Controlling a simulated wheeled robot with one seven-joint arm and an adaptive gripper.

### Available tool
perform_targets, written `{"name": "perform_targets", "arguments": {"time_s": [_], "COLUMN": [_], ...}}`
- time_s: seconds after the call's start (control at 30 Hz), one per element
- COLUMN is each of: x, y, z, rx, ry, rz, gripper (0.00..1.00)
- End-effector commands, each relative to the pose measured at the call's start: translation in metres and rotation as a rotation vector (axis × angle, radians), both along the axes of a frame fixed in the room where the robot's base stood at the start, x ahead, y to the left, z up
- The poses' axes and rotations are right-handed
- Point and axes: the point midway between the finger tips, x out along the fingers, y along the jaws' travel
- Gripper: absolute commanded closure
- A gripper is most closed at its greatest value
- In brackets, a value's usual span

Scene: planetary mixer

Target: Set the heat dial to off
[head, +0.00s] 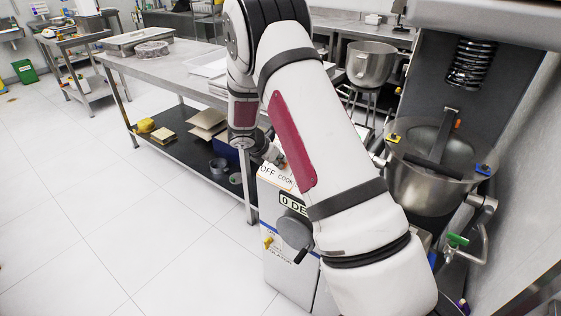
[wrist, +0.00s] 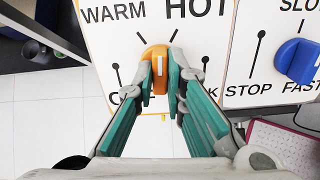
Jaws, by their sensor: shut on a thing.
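The heat dial (wrist: 158,62) is an orange knob with a white line on a white panel (wrist: 110,45). The panel reads WARM at upper left and HOT at upper right. The lower labels are partly covered by my fingers; an O shows at lower left and a K at lower right. The white line stands about upright in the wrist view, between the WARM and HOT ticks. My gripper (wrist: 160,85) is shut on the dial, one teal finger on each side. In the head view the panel's edge (head: 278,175) shows OFF and COOK; the dial is hidden there.
A blue speed knob (wrist: 298,60) with SLOW, STOP and FAST labels is close on the right. The mixer bowl (head: 425,185) stands right of my arm. A steel table (head: 175,70) with a lower shelf is behind. White floor (head: 90,220) is clear at left.

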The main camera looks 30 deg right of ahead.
Motion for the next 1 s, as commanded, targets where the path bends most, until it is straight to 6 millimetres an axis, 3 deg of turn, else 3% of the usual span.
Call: {"name": "perform_targets", "arguments": {"time_s": [0.13,0.47,0.8,1.0], "x": [0.0007,0.0009,0.0007,0.0008], "y": [0.0008,0.0009,0.0012,0.0015], "z": [0.0004,0.0003,-0.0001,-0.0004], "rx": [-0.023,-0.029,-0.11,-0.123], "ry": [0.059,0.071,0.272,0.302], "rz": [0.081,0.099,0.363,0.403], "gripper": [1.0,1.0,1.0,1.0]}}
